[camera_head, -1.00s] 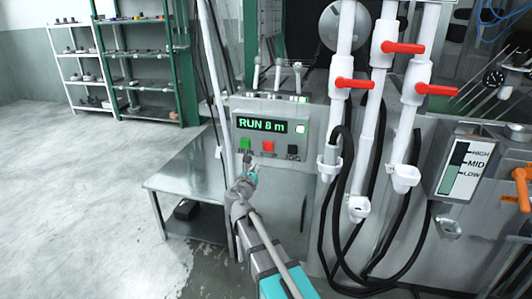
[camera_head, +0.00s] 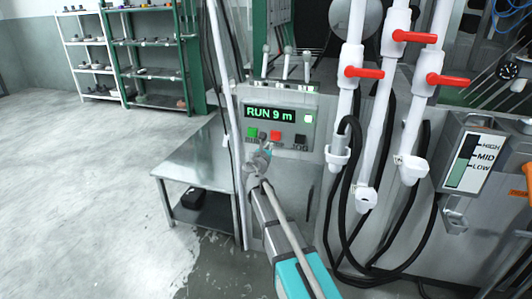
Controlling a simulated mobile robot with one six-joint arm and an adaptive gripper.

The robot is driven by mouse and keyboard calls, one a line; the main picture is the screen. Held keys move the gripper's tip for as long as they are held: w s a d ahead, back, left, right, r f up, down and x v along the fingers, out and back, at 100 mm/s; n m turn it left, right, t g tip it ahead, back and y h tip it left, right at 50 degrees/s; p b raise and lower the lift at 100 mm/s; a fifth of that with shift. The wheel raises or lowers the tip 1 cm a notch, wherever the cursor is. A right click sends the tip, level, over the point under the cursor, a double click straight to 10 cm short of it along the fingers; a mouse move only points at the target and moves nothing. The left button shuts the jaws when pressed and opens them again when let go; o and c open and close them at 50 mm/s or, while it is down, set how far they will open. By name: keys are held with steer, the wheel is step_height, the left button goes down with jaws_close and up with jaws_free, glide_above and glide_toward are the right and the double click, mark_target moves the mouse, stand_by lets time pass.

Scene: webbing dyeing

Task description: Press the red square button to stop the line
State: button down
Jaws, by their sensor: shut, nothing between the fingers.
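The red square button (camera_head: 275,137) is on the grey control panel (camera_head: 310,133), between a green button (camera_head: 252,134) on its left and a black button (camera_head: 300,139) on its right. Above them the display (camera_head: 270,114) reads "RUN 9 m", with a lit green square (camera_head: 308,118) to its right. My gripper (camera_head: 264,146) is shut and empty. It shows just below and left of the red button, in front of the panel's lower edge. I cannot tell whether it touches the panel.
White pipes with red valve handles (camera_head: 364,72) and black hoses (camera_head: 340,220) stand right of the panel. A steel table (camera_head: 185,160) is at left. Upright levers (camera_head: 287,62) rise above the panel. A level gauge (camera_head: 467,158) is at far right. The floor at left is clear.

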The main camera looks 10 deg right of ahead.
mark_target(275, 135)
steer(key=shift+x, duration=4.25)
steer(key=shift+w+r, duration=0.1)
steer(key=shift+r, duration=0.1)
steer(key=shift+v, duration=0.85)
steer(key=v, duration=1.3)
steer(key=shift+s, duration=0.3)
steer(key=shift+a+f, duration=0.1)
steer(key=shift+f, duration=0.05)
